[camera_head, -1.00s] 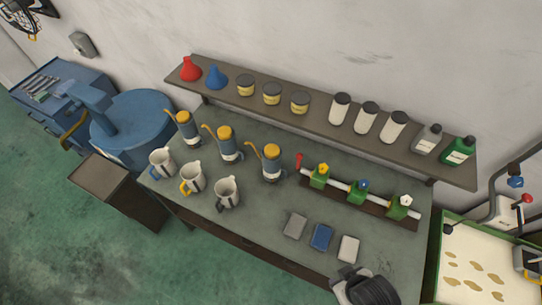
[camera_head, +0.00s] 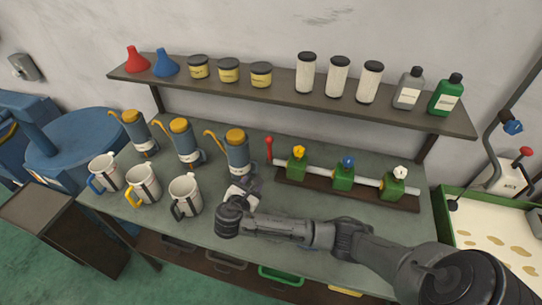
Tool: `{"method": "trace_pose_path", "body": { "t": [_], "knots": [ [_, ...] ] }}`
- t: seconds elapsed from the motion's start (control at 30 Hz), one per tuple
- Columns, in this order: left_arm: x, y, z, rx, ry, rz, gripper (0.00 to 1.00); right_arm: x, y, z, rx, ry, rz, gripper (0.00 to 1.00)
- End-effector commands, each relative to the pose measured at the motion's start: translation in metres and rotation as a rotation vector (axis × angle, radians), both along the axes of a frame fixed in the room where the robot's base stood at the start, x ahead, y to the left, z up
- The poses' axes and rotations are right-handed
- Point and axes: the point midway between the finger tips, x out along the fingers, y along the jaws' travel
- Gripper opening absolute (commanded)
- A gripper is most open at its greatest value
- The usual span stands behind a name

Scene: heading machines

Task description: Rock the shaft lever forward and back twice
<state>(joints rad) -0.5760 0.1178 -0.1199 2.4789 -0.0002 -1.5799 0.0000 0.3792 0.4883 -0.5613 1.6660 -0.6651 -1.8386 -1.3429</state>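The red shaft lever (camera_head: 269,147) stands roughly upright at the left end of a pale shaft (camera_head: 320,175). The shaft runs through green blocks (camera_head: 343,177) topped with yellow, blue and white knobs, on a dark base on the bench. My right arm comes in from the lower right. Its gripper (camera_head: 246,187) is over the bench, in front of and slightly left of the lever, apart from it. Its fingers are small and partly hidden, so I cannot tell whether they are open. My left gripper is not in view.
Oil cans (camera_head: 237,152) and mugs (camera_head: 185,195) stand on the bench close left of my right gripper. A shelf (camera_head: 290,98) with funnels, jars and bottles hangs behind the lever. A green-rimmed tray (camera_head: 443,225) is at the right. Some bench is bare in front of the shaft.

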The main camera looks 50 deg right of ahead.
Motion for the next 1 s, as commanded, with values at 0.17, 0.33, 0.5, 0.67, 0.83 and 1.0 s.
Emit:
{"method": "trace_pose_path", "body": {
  "t": [0.17,0.33,0.5,0.67,0.83,1.0],
  "knots": [
    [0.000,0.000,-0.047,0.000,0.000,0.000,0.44,0.030,-0.038,0.005,-0.235,0.113,-0.050,0.44],
    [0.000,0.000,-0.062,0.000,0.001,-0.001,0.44,0.041,-0.056,0.018,-0.345,0.181,-0.095,0.44],
    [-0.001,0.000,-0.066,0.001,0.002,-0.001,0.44,0.045,-0.070,0.024,-0.383,0.207,-0.114,0.44],
    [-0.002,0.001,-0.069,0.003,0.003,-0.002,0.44,0.048,-0.094,0.025,-0.386,0.211,-0.116,0.44],
    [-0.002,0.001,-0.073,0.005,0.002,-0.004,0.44,0.053,-0.126,0.025,-0.385,0.210,-0.116,0.44],
    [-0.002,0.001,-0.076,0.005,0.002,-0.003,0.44,0.058,-0.156,0.024,-0.384,0.210,-0.115,0.44]
  ]
}}
